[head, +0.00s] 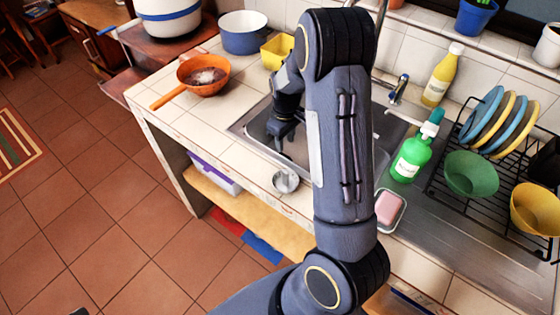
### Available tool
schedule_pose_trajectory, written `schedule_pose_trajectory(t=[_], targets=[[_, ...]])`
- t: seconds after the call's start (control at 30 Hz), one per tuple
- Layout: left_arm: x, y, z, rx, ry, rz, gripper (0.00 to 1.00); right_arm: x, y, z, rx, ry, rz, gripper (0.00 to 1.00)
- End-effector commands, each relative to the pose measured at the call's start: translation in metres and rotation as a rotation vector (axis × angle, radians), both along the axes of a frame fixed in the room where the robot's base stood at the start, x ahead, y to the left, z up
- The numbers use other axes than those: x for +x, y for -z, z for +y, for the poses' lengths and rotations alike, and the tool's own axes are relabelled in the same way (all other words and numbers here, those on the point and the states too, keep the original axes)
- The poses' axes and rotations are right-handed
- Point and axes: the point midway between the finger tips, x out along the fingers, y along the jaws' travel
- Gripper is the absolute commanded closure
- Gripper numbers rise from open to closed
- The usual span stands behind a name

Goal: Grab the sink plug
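My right arm crosses the middle of the head view, and its gripper (281,141) points down into the sink basin (252,127). The dark fingers show small and partly from the side, so I cannot tell whether they are open or shut. I cannot make out a sink plug; the arm hides much of the basin. A small round metal item (286,182) sits at the counter's front edge, below the gripper in the picture and apart from it; I cannot tell what it is. My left gripper is not in view.
Left of the sink stand an orange pan (203,75), a blue pot (244,32) and a yellow container (277,52). To the right are a green soap bottle (410,158), pink soap (389,208), and a dish rack (450,200) with plates and bowls. The faucet (398,90) is behind.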

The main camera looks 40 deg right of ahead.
Motion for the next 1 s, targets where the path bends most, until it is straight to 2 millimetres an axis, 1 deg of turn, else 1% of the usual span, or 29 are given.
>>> schedule_pose_trajectory(t=[0.03, 0.27, 0.4, 0.5, 0.6, 0.83, 0.87, 1.0], targets=[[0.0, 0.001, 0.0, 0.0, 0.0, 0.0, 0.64, -0.001, 0.006, 0.0, 0.0, 0.0, 0.003, 0.64], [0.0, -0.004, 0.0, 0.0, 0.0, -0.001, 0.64, 0.0, 0.031, 0.001, 0.0, 0.0, 0.004, 0.64], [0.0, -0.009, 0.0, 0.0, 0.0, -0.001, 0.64, 0.002, 0.052, 0.003, 0.001, 0.0, 0.006, 0.64], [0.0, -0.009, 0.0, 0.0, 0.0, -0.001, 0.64, 0.002, 0.066, 0.003, 0.001, 0.001, 0.003, 0.64], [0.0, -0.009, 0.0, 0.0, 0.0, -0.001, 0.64, 0.003, 0.073, 0.003, 0.001, 0.001, 0.001, 0.64], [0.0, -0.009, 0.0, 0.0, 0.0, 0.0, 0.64, 0.003, 0.074, 0.003, 0.001, 0.001, -0.001, 0.64], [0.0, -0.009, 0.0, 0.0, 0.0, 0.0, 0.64, 0.003, 0.074, 0.003, 0.001, 0.001, -0.001, 0.66], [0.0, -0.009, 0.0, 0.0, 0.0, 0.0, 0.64, 0.003, 0.074, 0.003, 0.001, 0.001, -0.001, 0.85]])
